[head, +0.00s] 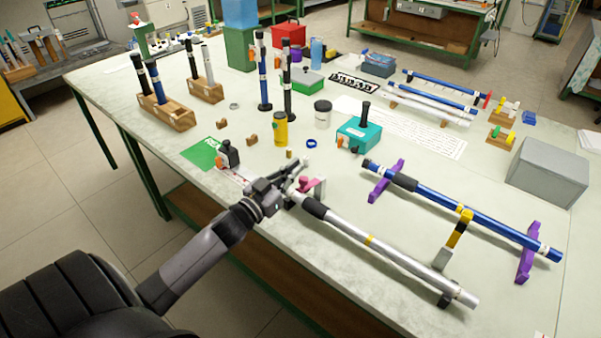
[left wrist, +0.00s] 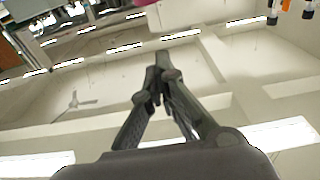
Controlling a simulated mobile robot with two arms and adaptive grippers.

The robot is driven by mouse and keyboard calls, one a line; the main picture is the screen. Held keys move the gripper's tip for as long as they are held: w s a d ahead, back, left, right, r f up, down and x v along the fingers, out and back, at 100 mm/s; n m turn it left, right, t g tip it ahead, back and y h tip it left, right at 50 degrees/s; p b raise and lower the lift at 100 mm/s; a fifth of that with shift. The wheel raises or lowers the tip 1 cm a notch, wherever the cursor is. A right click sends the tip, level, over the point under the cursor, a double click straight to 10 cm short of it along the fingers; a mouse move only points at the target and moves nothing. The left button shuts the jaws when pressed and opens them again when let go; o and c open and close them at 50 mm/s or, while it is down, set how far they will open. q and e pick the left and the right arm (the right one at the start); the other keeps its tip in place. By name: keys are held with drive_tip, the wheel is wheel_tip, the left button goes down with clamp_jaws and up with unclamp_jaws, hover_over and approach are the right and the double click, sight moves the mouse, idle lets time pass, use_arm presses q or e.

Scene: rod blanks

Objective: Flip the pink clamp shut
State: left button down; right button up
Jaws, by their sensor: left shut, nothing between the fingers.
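The pink clamp (head: 308,184) is at the near left end of a silver rod (head: 375,244) with a black grip, by the table's front edge. A pale upright piece stands just right of it. The picture is too small to tell how far its lever stands open. My left gripper (head: 300,166) is shut and empty, with its fingertips just behind and left of the clamp; I cannot tell if they touch it. In the left wrist view the shut fingers (left wrist: 163,62) show against the ceiling, and a pink patch (left wrist: 150,2) shows at the top edge. My right gripper is not in view.
A blue rod (head: 470,213) on purple supports lies to the right.

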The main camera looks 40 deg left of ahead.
sight(300, 191)
use_arm(q)
drive_tip(key=w, duration=0.3)
drive_tip(key=shift+w+d+r+p, duration=0.1)
drive_tip(key=shift+w+r+p, duration=0.05)
drive_tip(key=shift+r+p, duration=0.15)
wheel_tip(300, 191, down, 3)
drive_tip(key=shift+r, duration=0.2)
drive_tip(key=shift+s+f, duration=0.4)
drive_tip(key=shift+f, duration=0.45)
